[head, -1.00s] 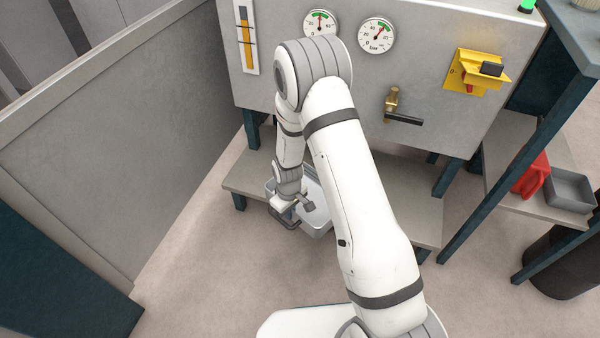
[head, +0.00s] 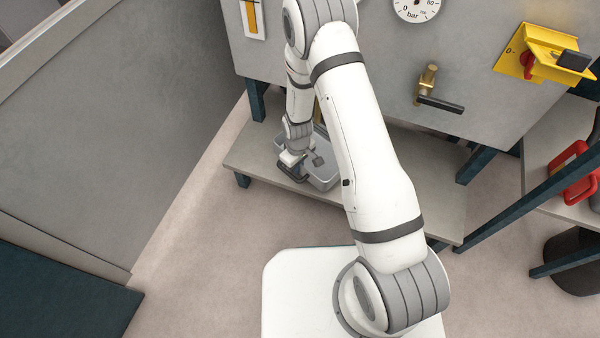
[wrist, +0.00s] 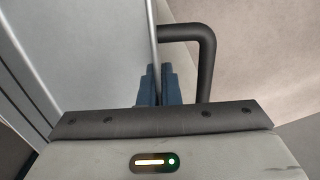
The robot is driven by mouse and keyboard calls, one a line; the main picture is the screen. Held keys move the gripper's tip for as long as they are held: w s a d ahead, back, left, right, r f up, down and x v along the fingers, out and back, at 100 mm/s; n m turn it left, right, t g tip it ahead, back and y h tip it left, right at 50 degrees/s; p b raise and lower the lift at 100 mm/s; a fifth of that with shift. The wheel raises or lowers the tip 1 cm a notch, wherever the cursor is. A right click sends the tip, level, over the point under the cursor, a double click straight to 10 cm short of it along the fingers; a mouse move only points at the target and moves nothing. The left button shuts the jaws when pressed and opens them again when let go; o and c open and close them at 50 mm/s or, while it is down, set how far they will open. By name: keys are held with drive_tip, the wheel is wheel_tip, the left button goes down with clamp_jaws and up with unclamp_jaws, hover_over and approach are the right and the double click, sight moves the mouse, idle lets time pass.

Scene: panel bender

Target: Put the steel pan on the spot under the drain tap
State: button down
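The steel pan (head: 323,177) is a grey open tray over the low shelf (head: 400,205) beneath the machine's front panel. I cannot tell whether it touches the shelf. My gripper (head: 302,166) is at its left side; in the wrist view its blue fingers (wrist: 158,88) are closed on the pan's thin wall (wrist: 153,40), beside a dark bar handle (wrist: 207,60). A brass tap with a black lever (head: 430,88) is on the panel, right of my arm. A small yellowish part (head: 318,112) shows behind my arm, above the pan. My arm hides any marked spot.
The grey front panel (head: 395,60) stands behind the shelf. A yellow switch housing (head: 540,52), a red can (head: 574,175) and a dark bin (head: 578,262) are at right. A grey partition (head: 120,120) stands at left. The shelf's right part is bare.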

drive_tip(key=shift+a+f+b, duration=0.15)
drive_tip(key=shift+f+b, duration=0.55)
drive_tip(key=shift+f, duration=1.3)
drive_tip(key=shift+f, duration=0.15)
drive_tip(key=c, duration=1.6)
unclamp_jaws()
drive_tip(key=shift+s, duration=0.1)
drive_tip(key=shift+c, duration=0.2)
